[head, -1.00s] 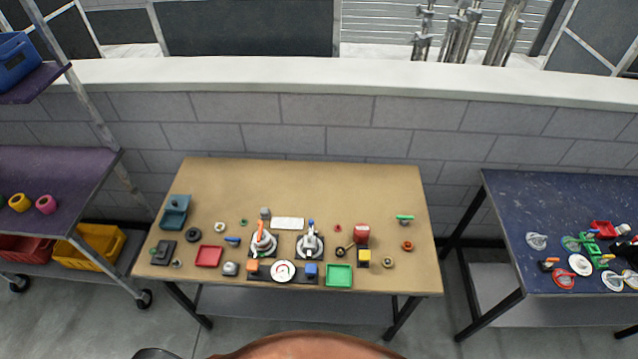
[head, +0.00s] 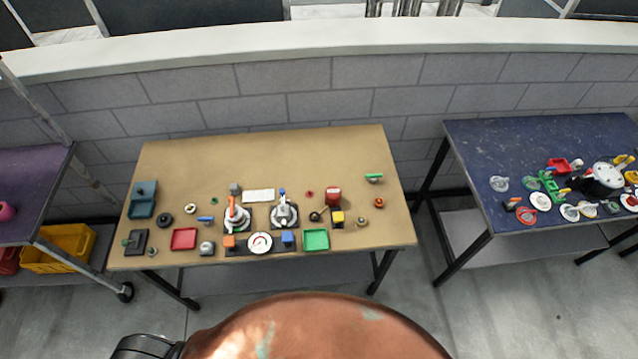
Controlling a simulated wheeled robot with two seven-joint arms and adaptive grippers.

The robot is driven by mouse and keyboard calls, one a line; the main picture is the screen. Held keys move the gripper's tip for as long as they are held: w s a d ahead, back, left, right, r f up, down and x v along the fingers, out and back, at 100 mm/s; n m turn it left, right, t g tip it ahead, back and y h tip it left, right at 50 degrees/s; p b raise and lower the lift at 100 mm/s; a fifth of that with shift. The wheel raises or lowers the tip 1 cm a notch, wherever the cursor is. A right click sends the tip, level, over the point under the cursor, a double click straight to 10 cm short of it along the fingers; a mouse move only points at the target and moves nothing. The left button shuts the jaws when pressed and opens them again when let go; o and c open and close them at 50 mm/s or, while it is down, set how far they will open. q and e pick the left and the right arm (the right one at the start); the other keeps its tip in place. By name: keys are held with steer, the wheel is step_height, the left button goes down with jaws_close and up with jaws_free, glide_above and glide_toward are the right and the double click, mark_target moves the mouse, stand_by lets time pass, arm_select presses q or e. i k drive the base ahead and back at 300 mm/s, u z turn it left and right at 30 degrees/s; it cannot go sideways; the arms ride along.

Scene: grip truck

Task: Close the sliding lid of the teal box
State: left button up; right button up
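The teal box (head: 141,208) stands at the left back of the brown table. A small dark shape shows at its upper part. It is too small in the head view to tell how far its sliding lid is open. Neither my left nor my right gripper is in view.
The brown table (head: 300,160) holds a red tray (head: 184,239), a green tray (head: 316,239), a black block (head: 135,242) near the teal box, and several small parts. A blue table (head: 535,140) with clutter stands to the right. A purple-shelved rack (head: 28,200) stands left. Floor shows between the tables.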

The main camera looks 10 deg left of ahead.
mark_target(142, 187)
steer(key=u, duration=1.8)
